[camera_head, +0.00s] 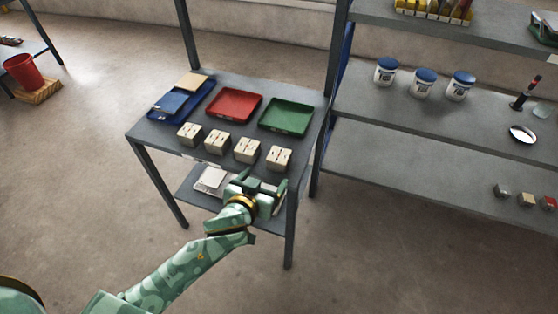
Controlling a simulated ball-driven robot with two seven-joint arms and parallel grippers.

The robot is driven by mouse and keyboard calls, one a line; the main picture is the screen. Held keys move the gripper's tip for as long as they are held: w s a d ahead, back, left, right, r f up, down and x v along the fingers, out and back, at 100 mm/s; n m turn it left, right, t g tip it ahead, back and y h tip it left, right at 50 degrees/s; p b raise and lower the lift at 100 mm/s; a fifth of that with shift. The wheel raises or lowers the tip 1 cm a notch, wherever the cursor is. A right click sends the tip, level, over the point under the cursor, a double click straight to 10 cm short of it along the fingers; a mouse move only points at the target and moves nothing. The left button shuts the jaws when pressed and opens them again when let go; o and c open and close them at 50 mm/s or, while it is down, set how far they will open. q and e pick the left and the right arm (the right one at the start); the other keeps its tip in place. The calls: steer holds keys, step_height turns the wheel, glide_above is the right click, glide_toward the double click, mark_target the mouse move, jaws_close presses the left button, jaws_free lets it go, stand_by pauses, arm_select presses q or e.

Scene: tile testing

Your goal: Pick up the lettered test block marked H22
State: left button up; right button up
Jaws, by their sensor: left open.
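Several beige test blocks stand in a row along the front part of the grey table (150,130). From left to right, I see the leftmost block (189,133), a second block (217,143), a third block (246,150) and the rightmost block (279,158). Their dark top markings are too small to read, so I cannot tell which is H22. My left gripper (264,182) is open, in front of and apart from the two right-hand blocks, near the table's front edge. My right gripper is not in view.
Behind the blocks lie a blue tray (200,101), a red tray (234,105) and a green tray (286,117). A pale scale-like device (212,179) sits on the lower shelf. A grey rack (400,150) with blue-lidded tubs (423,82) stands at the right.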

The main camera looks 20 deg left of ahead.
mark_target(279, 158)
arm_select(q)
steer(key=b+x, duration=0.1)
steer(key=x, duration=0.4)
steer(key=b+x, duration=0.1)
steer(key=x, duration=0.1)
steer(key=shift+w+f+b, duration=0.25)
steer(key=shift+f+b, duration=0.05)
steer(key=shift+f, duration=0.2)
steer(key=shift+w+d, duration=0.1)
steer(key=shift+w, duration=0.15)
steer(key=b+x, duration=0.3)
steer(key=x, duration=0.1)
steer(key=shift+w+f, duration=0.3)
steer(key=shift+w, duration=0.3)
steer(key=shift+r, duration=0.1)
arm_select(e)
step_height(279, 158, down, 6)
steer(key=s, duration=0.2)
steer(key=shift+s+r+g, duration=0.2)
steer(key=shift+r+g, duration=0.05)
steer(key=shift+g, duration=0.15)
arm_select(q)
steer(key=shift+c, duration=0.7)
steer(key=shift+r, duration=0.1)
steer(key=c, duration=1.2)
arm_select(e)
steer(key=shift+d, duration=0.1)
